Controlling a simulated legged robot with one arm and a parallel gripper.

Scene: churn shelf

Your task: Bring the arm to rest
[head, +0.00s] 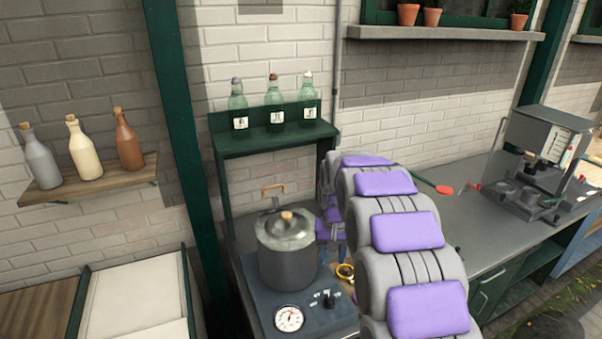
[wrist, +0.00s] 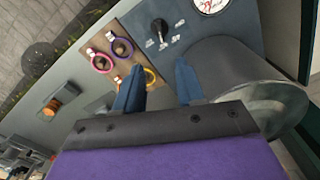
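My arm, grey with purple pads, reaches from the lower right of the head view toward the churn (head: 288,262). The churn is a grey metal pot with a lid and a wooden knob, standing on a dark base with a dial. My gripper (wrist: 158,88) shows in the wrist view as two blue fingers held apart with nothing between them. It is beside the churn, whose grey side (wrist: 235,85) is close to the right finger. In the head view the arm mostly hides the gripper.
A green shelf (head: 275,138) with three glass bottles rises behind the churn. A board with coloured rings (wrist: 118,48) lies beside the base. The grey counter (head: 450,225) runs right to a coffee machine (head: 540,150). A wooden wall shelf (head: 90,182) holds three bottles at left.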

